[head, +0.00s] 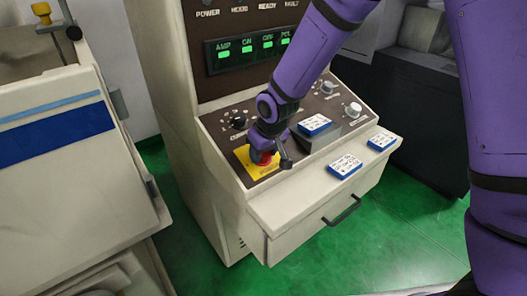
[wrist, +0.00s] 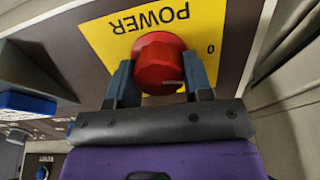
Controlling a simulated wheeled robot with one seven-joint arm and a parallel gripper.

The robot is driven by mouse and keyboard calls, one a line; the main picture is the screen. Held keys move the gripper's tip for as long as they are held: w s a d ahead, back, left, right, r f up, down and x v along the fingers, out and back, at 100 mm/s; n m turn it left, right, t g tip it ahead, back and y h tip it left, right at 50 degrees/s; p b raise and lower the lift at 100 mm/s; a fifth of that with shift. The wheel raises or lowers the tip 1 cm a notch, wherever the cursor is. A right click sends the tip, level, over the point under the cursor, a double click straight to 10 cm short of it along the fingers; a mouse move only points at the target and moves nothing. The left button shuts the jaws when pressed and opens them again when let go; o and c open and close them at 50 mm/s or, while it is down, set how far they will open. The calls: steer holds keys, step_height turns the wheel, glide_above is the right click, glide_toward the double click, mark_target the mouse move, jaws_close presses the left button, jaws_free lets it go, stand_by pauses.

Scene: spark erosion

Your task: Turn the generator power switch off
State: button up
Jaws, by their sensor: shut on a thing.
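The generator power switch (wrist: 160,62) is a red knob on a yellow plate (wrist: 98,36) marked "POWER" and "0", which appears upside down in the wrist view. In the head view the red knob (head: 264,158) shows at the lower left of the sloped control panel, partly hidden by my gripper. My gripper (wrist: 160,80) is shut on the red knob, with one finger on each side of it. In the head view my gripper (head: 268,150) reaches down to the knob from above. The knob's pointer mark is not clear.
The generator cabinet (head: 222,215) has lit green displays (head: 250,50) above the panel. Other knobs (head: 353,109) and a blue-and-white card on a box (head: 315,124) are to the right. More cards (head: 345,166) lie on the front ledge above a drawer handle (head: 343,211). Green floor is open in front.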

steer(key=shift+s+f+n, duration=0.1)
steer(key=shift+n, duration=1)
steer(key=o, duration=0.9)
steer(key=v, duration=1)
steer(key=shift+s+r, duration=0.1)
steer(key=shift+r, duration=0.3)
